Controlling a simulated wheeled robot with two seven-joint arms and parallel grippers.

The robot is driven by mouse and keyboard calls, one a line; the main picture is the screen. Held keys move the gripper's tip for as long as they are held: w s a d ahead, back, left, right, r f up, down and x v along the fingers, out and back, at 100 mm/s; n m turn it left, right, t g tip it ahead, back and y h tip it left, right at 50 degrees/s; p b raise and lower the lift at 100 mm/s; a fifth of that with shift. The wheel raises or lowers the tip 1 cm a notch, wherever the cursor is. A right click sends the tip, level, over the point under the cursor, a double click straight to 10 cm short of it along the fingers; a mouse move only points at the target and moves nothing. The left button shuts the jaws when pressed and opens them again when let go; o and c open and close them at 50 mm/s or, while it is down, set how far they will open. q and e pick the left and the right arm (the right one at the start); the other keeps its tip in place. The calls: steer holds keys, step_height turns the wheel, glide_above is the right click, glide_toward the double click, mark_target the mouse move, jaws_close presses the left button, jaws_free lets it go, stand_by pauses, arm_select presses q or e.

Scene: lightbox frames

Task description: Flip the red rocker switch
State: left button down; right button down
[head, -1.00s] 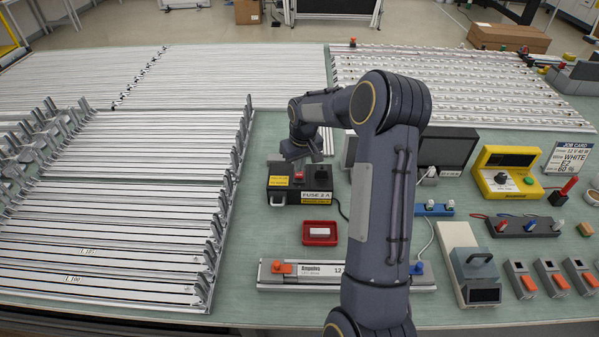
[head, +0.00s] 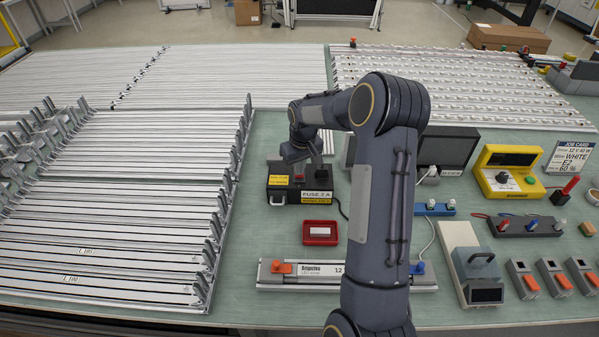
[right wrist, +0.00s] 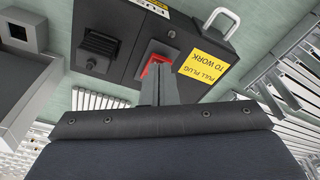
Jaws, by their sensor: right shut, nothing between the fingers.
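The red rocker switch (head: 299,177) is on top of a black box (head: 284,195) with yellow labels and a "FUSE 2 A" plate. In the right wrist view, the red rocker (right wrist: 152,67) sits in a square recess of the black box (right wrist: 125,60). My right gripper (right wrist: 160,70) is shut and empty, and its fingertips overlap the rocker's edge in that view. I cannot tell whether they touch it. In the head view, my right gripper (head: 299,160) hangs just over the box, its fingertips hard to make out. My left gripper is not in view.
A black socket-like block (right wrist: 99,47) stands beside the rocker on the box, and a metal loop (right wrist: 221,20) is at its edge. A red tray (head: 320,241) lies in front. Metal rails (head: 130,200) fill the left. A yellow meter (head: 508,172) stands right.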

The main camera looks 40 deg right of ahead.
steer(key=shift+f, duration=0.35)
steer(key=shift+r+p, duration=1.35)
steer(key=shift+r, duration=2.2)
steer(key=shift+f, duration=0.1)
